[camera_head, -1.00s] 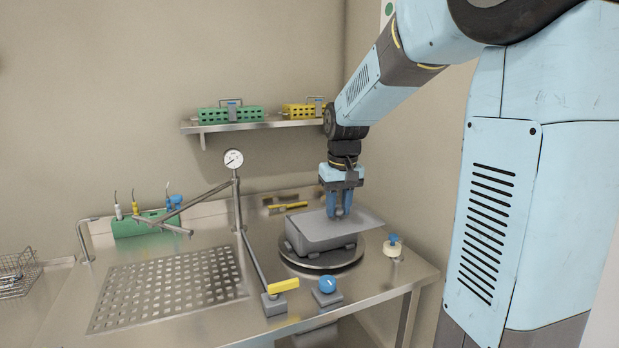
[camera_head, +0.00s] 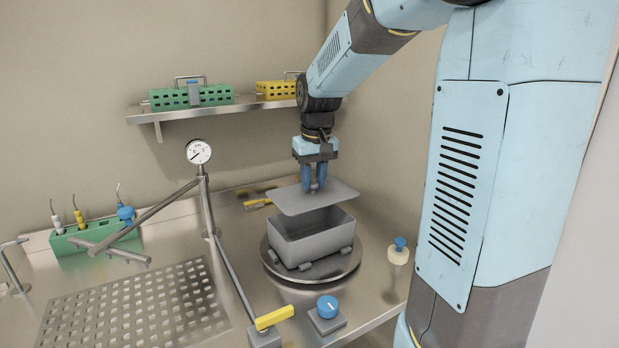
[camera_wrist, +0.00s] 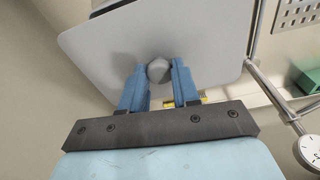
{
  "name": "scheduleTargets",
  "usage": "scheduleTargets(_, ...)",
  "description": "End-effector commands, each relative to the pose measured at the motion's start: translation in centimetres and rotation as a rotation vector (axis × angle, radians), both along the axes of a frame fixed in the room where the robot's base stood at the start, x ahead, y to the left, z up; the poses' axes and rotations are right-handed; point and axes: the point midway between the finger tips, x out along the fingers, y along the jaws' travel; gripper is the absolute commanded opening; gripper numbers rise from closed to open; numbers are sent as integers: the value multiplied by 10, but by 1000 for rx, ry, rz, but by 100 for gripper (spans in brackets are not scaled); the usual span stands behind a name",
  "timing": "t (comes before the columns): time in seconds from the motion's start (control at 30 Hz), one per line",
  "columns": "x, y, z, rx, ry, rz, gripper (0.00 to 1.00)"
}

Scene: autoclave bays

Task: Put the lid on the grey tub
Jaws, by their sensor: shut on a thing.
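The grey tub (camera_head: 318,241) stands open-topped on a round turntable (camera_head: 345,272) on the steel bench, with small latches along its lower side. The flat grey lid (camera_head: 335,197) hangs above the tub, apart from it, roughly level and set toward the tub's back left. My gripper (camera_head: 313,190) is shut on the lid's knob from above. In the wrist view, my gripper's blue fingers (camera_wrist: 160,80) stand on both sides of the round knob (camera_wrist: 158,69) on the lid (camera_wrist: 105,48). A corner of the tub shows dark past the lid's edge.
A pressure gauge (camera_head: 198,152) on a post with a swing arm stands left of the tub. A blue knob (camera_head: 327,307), a yellow-handled lever (camera_head: 275,317) and a blue-topped valve (camera_head: 399,250) surround the turntable. A shelf (camera_head: 220,108) with green and yellow racks is behind.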

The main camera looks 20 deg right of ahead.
Motion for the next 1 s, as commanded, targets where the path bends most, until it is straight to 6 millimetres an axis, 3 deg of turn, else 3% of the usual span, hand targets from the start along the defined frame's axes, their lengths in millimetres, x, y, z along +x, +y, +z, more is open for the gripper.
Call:
scheduleTargets(0.33,-1,6,-5,1,1,3,0)
scheduleTargets(1.0,-1,2,-48,0,2,-5,0)
